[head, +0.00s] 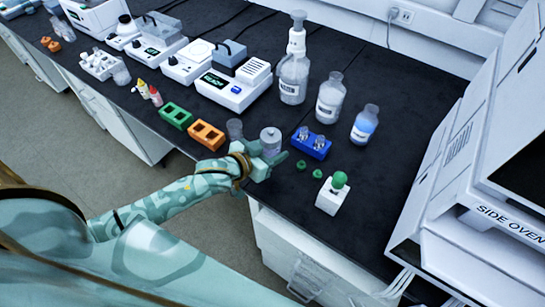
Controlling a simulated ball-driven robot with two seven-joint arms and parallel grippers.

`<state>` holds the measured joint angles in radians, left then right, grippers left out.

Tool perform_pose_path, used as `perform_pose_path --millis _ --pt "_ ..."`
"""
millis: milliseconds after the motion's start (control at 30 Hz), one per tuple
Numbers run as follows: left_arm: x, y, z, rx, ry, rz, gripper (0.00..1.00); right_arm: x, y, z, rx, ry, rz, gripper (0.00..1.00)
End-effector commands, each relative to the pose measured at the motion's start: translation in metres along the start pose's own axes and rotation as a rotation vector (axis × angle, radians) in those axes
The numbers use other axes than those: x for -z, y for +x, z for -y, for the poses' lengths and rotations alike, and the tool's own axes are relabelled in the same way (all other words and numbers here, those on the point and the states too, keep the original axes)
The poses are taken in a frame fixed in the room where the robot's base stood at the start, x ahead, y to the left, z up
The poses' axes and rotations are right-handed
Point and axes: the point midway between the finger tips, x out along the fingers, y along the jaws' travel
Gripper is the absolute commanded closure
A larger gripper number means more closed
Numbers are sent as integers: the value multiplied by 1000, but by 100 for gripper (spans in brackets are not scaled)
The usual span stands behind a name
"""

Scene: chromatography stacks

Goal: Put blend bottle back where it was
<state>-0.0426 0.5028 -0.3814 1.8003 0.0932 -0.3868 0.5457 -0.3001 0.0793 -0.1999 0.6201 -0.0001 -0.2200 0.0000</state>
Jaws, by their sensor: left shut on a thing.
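My left gripper (263,162) is at the front edge of the black bench, shut on a small clear cylindrical bottle (270,139) with a pale top. The bottle looks upright, and the gripper hides its lower part. I cannot tell whether its base touches the bench. No label reading "blend" can be made out on any bottle. Behind stand a clear bottle with a pump top (293,82), a clear labelled bottle (329,98) and a bottle with blue liquid (364,124). My right gripper is not in view.
A clear beaker (234,129) stands just left of the gripper. An orange rack (206,136), a green rack (176,116) and a blue rack with vials (311,144) are close by. Bench right of the blue bottle is clear.

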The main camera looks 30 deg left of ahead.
Motion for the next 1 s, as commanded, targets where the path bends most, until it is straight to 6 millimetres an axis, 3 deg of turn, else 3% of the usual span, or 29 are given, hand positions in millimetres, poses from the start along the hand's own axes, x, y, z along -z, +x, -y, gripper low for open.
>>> perform_pose_path --millis 100,367,600,967,1000 --pt "-12 14 7 0 1 1 77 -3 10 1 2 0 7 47" --pt "-19 26 14 -1 0 0 77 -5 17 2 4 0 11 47" --pt "-53 43 17 -2 -1 4 77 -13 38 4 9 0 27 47" --pt "-53 43 17 -2 0 0 77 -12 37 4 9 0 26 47" --pt "-53 43 17 -1 1 1 42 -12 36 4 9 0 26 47"
